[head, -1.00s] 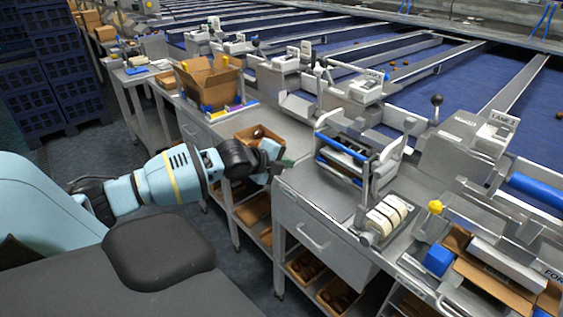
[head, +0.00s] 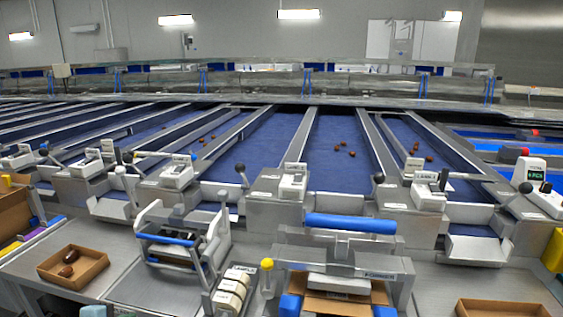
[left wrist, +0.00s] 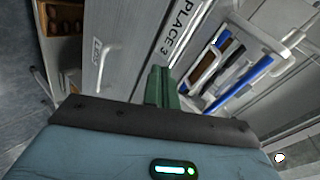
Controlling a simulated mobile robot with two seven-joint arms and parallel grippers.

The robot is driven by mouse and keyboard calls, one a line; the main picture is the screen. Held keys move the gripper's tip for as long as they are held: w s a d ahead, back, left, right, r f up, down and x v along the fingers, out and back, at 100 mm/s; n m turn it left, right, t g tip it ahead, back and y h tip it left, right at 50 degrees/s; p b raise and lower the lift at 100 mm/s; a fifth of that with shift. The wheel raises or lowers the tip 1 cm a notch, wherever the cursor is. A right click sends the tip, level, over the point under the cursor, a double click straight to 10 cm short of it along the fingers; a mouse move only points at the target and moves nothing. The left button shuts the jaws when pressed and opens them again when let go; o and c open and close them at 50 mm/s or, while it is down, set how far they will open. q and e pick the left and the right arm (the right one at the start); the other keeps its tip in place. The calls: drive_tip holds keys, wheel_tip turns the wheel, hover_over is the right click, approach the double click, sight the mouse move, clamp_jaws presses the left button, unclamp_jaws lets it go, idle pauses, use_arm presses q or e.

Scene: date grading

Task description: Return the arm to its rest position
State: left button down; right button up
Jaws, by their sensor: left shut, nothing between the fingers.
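My left gripper (left wrist: 160,88) shows in the left wrist view with its green fingers together and nothing between them. It is in front of a grey cabinet (left wrist: 130,50) with a handle and the label PLACE 3. I cannot tell the exact gap to the cabinet. My right gripper is in neither view.
A cardboard tray (head: 73,268) with a few dark dates stands on the grey bench at left. Blue lanes (head: 270,140) run behind.

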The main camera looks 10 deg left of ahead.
use_arm(q)
drive_tip(key=s+d+f+n+g+h+p, duration=0.1)
drive_tip(key=s+d+f+n, duration=0.4)
drive_tip(key=s+d+f, duration=0.45)
drive_tip(key=s+d+f+n+g+p, duration=0.1)
drive_tip(key=s+d+f+n, duration=0.45)
drive_tip(key=s, duration=0.65)
drive_tip(key=s+d+f+n+y, duration=0.1)
drive_tip(key=s+d+n, duration=0.3)
drive_tip(key=s, duration=0.8)
drive_tip(key=shift+s+d+f+p, duration=0.15)
drive_tip(key=shift+d+f+p, duration=0.2)
drive_tip(key=shift+d, duration=0.65)
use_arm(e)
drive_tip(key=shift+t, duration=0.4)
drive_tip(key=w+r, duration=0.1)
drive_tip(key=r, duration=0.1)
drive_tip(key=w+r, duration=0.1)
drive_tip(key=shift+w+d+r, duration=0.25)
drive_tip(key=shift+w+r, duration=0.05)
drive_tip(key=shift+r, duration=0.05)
use_arm(q)
drive_tip(key=shift+n, duration=0.25)
